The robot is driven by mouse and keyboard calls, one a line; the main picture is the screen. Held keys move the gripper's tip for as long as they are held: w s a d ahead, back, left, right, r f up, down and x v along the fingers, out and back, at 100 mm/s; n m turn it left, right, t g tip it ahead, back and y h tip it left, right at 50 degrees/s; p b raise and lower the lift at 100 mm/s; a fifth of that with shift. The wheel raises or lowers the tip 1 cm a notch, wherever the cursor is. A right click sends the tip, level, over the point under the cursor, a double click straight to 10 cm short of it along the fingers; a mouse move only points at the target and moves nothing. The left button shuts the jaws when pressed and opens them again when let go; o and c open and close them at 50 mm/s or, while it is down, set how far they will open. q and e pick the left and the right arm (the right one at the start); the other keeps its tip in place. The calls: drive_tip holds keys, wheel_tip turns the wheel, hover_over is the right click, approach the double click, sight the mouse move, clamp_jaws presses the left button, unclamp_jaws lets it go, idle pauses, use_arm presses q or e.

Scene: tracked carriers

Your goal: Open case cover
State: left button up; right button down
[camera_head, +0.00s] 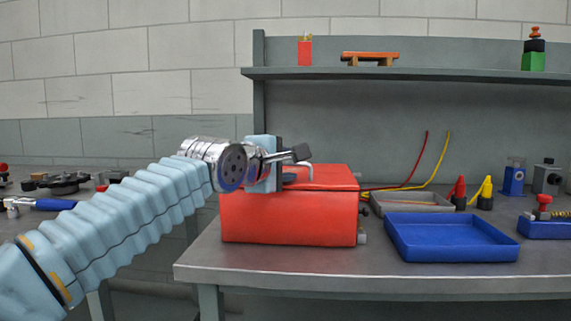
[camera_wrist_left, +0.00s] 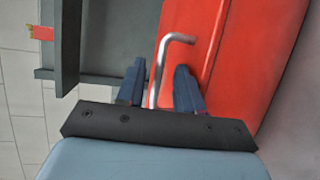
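The red case (camera_head: 290,218) stands on the grey workbench with its cover down. A bent silver handle (camera_head: 308,170) sticks out at the top of the case. My left gripper (camera_head: 301,153) is at the top of the case by this handle. In the left wrist view the handle (camera_wrist_left: 160,62) passes between the two dark fingers of the left gripper (camera_wrist_left: 160,88), with a gap visible on each side, so the gripper is open. The case (camera_wrist_left: 240,50) fills the right of that view. The gripper partly hides the case top. My right gripper is not in view.
A blue tray (camera_head: 450,258) and a grey tray (camera_head: 387,208) stand right of the case. Red and yellow wires (camera_head: 436,178) rise behind them. A shelf (camera_head: 450,73) with small items runs above. The bench front (camera_head: 300,262) before the case is clear.

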use_arm(q)
clamp_jaws()
idle(1.3)
